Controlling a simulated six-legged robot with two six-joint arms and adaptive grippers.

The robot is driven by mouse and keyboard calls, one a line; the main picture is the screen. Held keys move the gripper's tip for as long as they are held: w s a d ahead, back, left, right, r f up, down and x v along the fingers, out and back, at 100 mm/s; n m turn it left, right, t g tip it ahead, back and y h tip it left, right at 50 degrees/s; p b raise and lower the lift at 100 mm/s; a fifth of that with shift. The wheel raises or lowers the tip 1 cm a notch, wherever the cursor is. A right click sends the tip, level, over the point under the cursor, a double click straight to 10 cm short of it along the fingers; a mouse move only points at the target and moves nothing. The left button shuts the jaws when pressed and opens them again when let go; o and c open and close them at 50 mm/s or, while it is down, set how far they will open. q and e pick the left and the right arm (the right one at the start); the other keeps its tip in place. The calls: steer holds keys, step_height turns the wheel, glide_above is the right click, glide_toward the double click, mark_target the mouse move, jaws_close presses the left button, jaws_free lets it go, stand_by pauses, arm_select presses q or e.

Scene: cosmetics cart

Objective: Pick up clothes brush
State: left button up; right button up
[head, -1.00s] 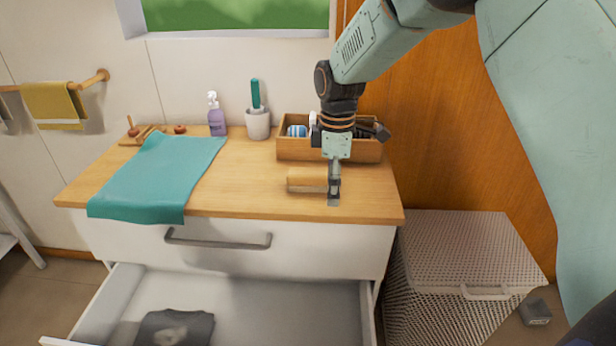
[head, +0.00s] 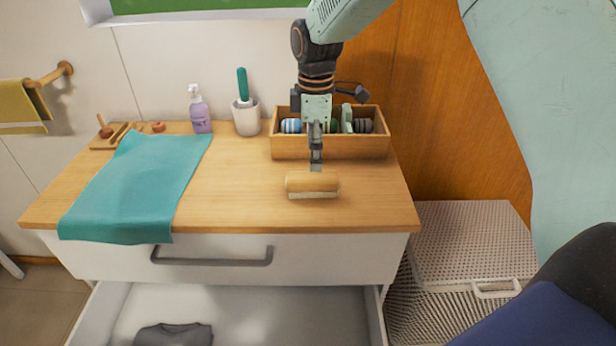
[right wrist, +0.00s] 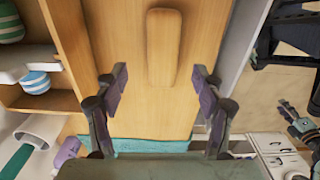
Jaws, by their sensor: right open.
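The clothes brush (head: 312,184) has a wooden back and pale bristles below. It lies on the wooden top of the cabinet (head: 235,190), near the front edge and right of the teal cloth. In the right wrist view the brush (right wrist: 163,60) lies ahead of the fingers, centred between their lines. My right gripper (head: 316,165) is just above and behind the brush in the head view. In the right wrist view the right gripper (right wrist: 160,90) is open and empty, its fingers wide apart. My left gripper is not in view.
A wooden box (head: 330,146) with rolled items stands behind the brush. A teal cloth (head: 140,185) covers the left side. A purple pump bottle (head: 200,112) and a white cup (head: 246,118) stand at the back. The drawer (head: 240,315) below is open. A lidded basket (head: 465,245) stands right.

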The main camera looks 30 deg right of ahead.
mark_target(312, 175)
steer(key=shift+w+a+f, duration=0.1)
steer(key=shift+w+f, duration=0.05)
steer(key=shift+w, duration=0.05)
steer(key=shift+f, duration=0.85)
steer(key=shift+s+f, duration=0.35)
steer(key=shift+f, duration=0.15)
step_height(312, 175, down, 5)
steer(key=shift+a+b, duration=0.15)
steer(key=shift+b, duration=0.5)
steer(key=shift+s+r, duration=0.1)
steer(key=shift+r, duration=0.05)
steer(key=shift+c, duration=0.6)
steer(key=c, duration=1)
steer(key=shift+c, duration=1.2)
